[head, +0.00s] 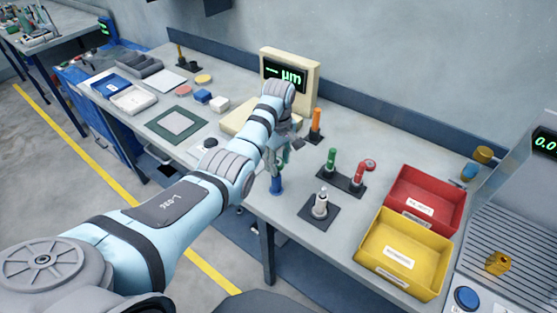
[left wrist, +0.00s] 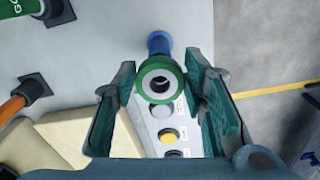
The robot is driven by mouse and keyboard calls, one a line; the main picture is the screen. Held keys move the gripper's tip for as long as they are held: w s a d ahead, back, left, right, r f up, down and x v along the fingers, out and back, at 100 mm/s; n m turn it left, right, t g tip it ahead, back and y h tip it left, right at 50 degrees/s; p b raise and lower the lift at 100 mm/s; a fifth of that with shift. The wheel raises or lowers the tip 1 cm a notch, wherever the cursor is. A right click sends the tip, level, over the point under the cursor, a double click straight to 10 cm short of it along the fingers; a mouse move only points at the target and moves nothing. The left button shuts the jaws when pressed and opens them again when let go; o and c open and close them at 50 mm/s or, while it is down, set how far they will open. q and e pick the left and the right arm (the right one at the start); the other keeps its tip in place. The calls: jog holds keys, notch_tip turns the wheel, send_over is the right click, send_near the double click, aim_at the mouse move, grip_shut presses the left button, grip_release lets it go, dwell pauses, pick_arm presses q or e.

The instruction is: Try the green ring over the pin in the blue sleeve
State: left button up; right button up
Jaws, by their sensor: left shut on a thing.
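The green ring (left wrist: 158,80) is between the two fingers of my left gripper (left wrist: 160,100) in the left wrist view, its open face toward the camera. The gripper is shut on it. The blue sleeve (left wrist: 159,43) shows just beyond the ring's upper edge. The ring's hole looks dark with a grey patch, and I cannot tell whether the pin is in it. In the head view, my left gripper (head: 278,158) is directly above the upright blue sleeve (head: 277,185) at the bench's front edge and hides its top. My right gripper is not in view.
A cream gauge (head: 312,72) with a lit display stands behind the gripper. Orange (head: 316,120), green (head: 332,158), red (head: 361,174) and grey (head: 321,203) posts stand to the right. Red (head: 447,215) and yellow (head: 375,265) bins lie beyond them.

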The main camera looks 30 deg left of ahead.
aim_at(278, 164)
pick_arm(q)
jog(key=shift+r, duration=0.15)
dwell(0.4)
jog(key=shift+r, duration=1.9)
